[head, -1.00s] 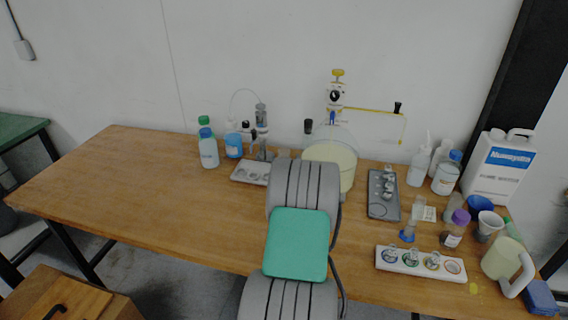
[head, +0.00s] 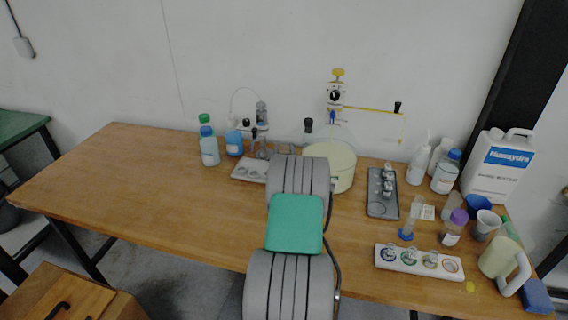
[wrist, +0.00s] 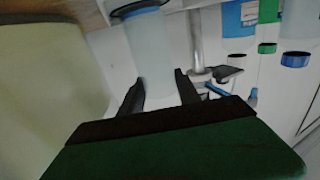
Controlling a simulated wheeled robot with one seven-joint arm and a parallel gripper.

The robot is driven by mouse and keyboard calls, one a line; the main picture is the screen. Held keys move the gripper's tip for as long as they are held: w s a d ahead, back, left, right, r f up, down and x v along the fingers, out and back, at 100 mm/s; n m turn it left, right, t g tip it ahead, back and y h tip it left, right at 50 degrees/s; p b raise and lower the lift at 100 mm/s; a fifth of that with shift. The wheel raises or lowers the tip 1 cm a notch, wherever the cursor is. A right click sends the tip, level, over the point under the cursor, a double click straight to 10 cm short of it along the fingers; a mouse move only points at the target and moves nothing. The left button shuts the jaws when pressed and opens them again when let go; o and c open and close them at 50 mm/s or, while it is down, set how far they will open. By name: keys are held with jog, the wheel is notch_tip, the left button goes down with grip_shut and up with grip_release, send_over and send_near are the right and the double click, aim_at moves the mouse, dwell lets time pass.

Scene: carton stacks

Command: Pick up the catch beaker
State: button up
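A clear, pale cylindrical vessel with a dark ring (wrist: 140,9) at its upper end in the picture shows in the wrist view; I take it as the catch beaker (wrist: 150,48). My gripper (wrist: 159,76) has its two dark fingers apart, one on each side of the vessel's near part. I cannot tell whether they touch it. In the head view my arm hides the gripper, and I cannot make out this vessel there.
A cream pot (head: 343,172) stands close beside the gripper and fills the left of the wrist view (wrist: 45,95). Bottles (head: 209,150) and a white tray (head: 246,169) stand left of my arm. A grey tray (head: 382,207) lies right. The table's left part is clear.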

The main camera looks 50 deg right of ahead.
grip_shut()
dwell(0.5)
